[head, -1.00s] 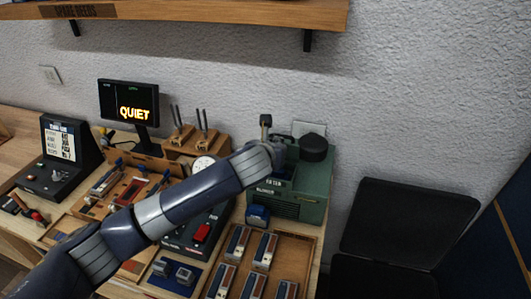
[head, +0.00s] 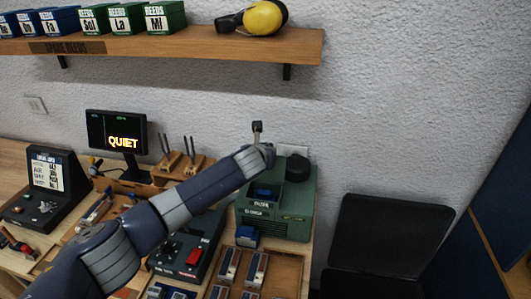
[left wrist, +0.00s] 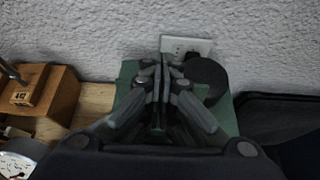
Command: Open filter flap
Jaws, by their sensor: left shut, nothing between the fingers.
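The green filter unit (head: 283,228) stands at the right end of the bench, with a label on its front and a round black cap (head: 297,167) on top. It also shows in the left wrist view (left wrist: 222,112). A dark recess with something blue (head: 262,191) shows at its top front; I cannot clearly tell the flap's position. My left gripper (left wrist: 160,75) is shut and empty, over the unit's top and left of the cap. In the head view its fingers are mostly hidden behind my wrist. My right gripper is not in view.
A small dark upright piece (head: 257,128) rises behind my wrist. A blue block (head: 247,236) sits before the unit, near a wooden tray (head: 285,268) of several parts. A wall shelf (head: 200,42) hangs above. A black chair-like object (head: 390,235) stands right.

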